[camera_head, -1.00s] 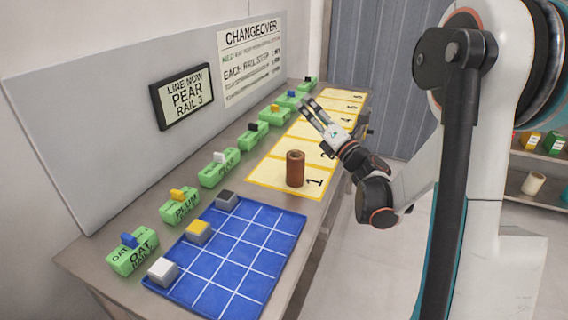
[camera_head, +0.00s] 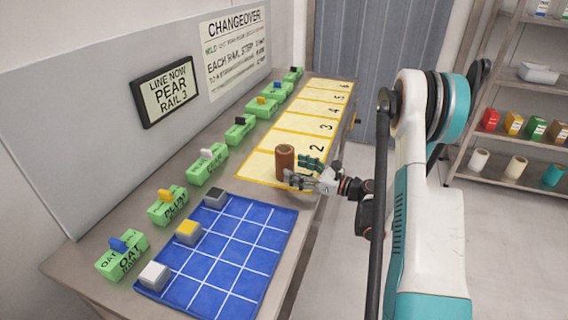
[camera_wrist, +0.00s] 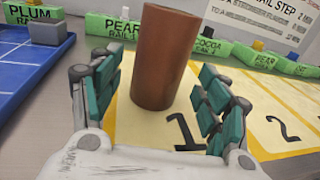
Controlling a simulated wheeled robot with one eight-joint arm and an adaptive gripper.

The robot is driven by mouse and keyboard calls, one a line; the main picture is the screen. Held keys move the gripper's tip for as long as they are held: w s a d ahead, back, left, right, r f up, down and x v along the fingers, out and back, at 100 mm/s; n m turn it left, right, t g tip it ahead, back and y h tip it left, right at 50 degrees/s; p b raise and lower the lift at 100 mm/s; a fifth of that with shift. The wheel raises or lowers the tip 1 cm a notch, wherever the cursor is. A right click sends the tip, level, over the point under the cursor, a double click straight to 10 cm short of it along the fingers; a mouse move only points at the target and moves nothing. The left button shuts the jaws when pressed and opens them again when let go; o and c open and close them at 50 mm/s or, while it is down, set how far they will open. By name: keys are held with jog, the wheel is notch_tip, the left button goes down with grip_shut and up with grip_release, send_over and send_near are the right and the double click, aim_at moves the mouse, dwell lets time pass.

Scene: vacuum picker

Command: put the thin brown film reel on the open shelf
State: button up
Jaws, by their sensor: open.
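The brown film reel (camera_head: 285,162) is a slim upright cylinder standing on yellow space 1 of the bench. The open shelf (camera_head: 515,170) stands at the far right.
A blue gridded mat (camera_head: 235,262) with several small blocks lies in front. Green labelled blocks (camera_head: 207,167) line the back of the bench. The shelf holds coloured boxes (camera_head: 536,127) and several rolls (camera_head: 516,167). Yellow spaces beyond the reel are bare.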

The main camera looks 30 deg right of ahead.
jog(key=b+x, duration=0.2)
jog(key=x, duration=0.6)
jog(key=shift+w+a, duration=0.2)
jog(key=shift+w, duration=0.05)
jog(key=c, duration=1.2)
jog(key=shift+c, duration=0.4)
jog(key=shift+c, duration=1.4)
notch_tip(320, 180, up, 20)
jog(key=p, duration=0.7)
grip_shut()
